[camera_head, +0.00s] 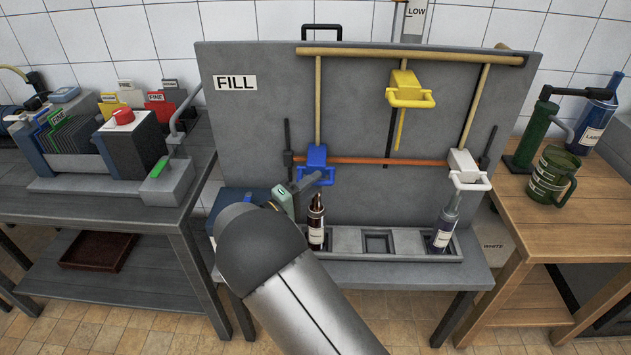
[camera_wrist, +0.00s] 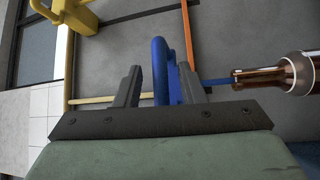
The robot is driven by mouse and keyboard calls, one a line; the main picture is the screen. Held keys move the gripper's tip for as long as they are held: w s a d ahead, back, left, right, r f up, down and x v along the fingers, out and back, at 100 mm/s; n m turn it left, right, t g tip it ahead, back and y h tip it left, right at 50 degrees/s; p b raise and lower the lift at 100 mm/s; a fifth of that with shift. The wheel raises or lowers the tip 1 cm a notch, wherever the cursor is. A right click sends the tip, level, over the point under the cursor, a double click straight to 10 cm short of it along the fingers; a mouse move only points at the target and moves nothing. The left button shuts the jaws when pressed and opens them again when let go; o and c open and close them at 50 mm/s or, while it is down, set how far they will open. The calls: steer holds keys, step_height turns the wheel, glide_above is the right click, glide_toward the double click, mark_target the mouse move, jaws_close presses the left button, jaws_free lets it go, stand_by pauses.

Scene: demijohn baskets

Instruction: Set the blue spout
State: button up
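The blue spout (camera_head: 317,157) hangs on the grey panel where the orange pipe meets the left yellow pipe, its loop handle facing out. My gripper (camera_head: 303,184) is at that handle, partly hidden by my arm. In the wrist view, the two dark fingers of my gripper (camera_wrist: 159,68) stand apart on either side of the blue handle (camera_wrist: 161,75), with narrow gaps visible. A thin blue tube (camera_wrist: 215,82) points at the mouth of a brown bottle (camera_wrist: 294,74). That brown bottle (camera_head: 316,222) stands upright in the left tray slot below the spout.
A yellow spout (camera_head: 405,90) sits higher on the panel and a white one (camera_head: 464,168) at the right. A dark bottle (camera_head: 444,226) stands below the white spout in the grey tray (camera_head: 350,243). A green mug (camera_head: 552,178) is on the wooden table at right.

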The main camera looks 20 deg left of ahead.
steer(key=shift+w+d+r, duration=0.1)
steer(key=shift+w+d, duration=0.2)
steer(key=shift+w, duration=0.25)
